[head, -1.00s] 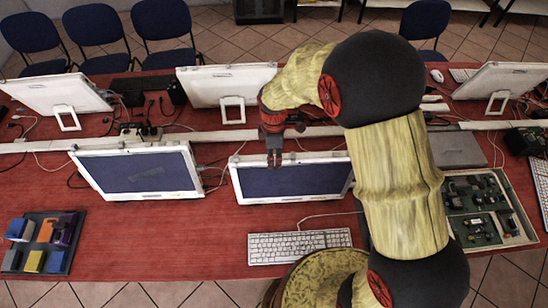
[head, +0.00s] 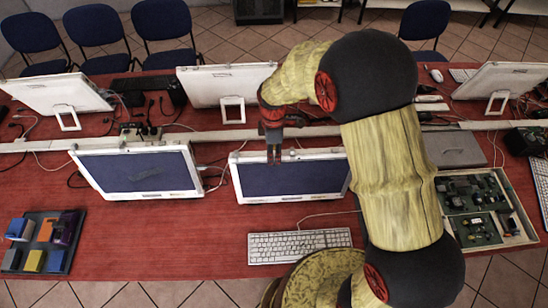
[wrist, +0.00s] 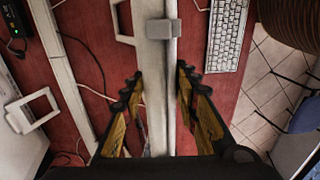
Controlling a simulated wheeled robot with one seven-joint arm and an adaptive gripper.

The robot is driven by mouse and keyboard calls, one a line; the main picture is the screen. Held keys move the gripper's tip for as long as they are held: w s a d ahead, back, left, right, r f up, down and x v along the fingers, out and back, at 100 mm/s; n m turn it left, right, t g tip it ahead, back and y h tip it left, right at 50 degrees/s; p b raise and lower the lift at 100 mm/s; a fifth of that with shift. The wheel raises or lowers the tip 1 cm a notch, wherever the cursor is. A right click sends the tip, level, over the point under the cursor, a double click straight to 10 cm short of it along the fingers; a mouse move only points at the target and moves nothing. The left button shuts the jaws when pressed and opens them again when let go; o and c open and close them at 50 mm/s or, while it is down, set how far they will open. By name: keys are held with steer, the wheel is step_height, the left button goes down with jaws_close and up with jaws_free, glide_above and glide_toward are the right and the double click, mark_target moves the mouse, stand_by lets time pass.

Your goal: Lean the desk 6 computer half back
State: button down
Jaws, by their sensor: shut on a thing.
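The computer (head: 290,182) under my gripper is a white-framed all-in-one with a dark blue screen, standing on the near side of the red table. No desk number is readable. My gripper (head: 274,150) points down at its top edge, left of the middle. In the wrist view the computer (wrist: 154,110) shows edge-on as a pale strip running between the two fingers of my gripper (wrist: 159,72). The fingers are shut on it, one on the front side and one on the back. Its white loop stand (wrist: 124,22) shows behind it.
A similar computer (head: 138,172) stands close on the left. More computers (head: 228,88) stand across a white cable rail (head: 75,146) with loose cables. A keyboard (head: 299,245) lies in front. A box of circuit boards (head: 485,210) lies right, coloured blocks (head: 45,243) left.

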steer(key=w, duration=0.3)
steer(key=shift+w+f, duration=0.15)
steer(key=shift+f, duration=0.15)
steer(key=c, duration=1.4)
jaws_free()
steer(key=r, duration=1.2)
steer(key=shift+w+d, duration=0.1)
steer(key=shift+w, duration=0.2)
steer(key=shift+s+f, duration=0.1)
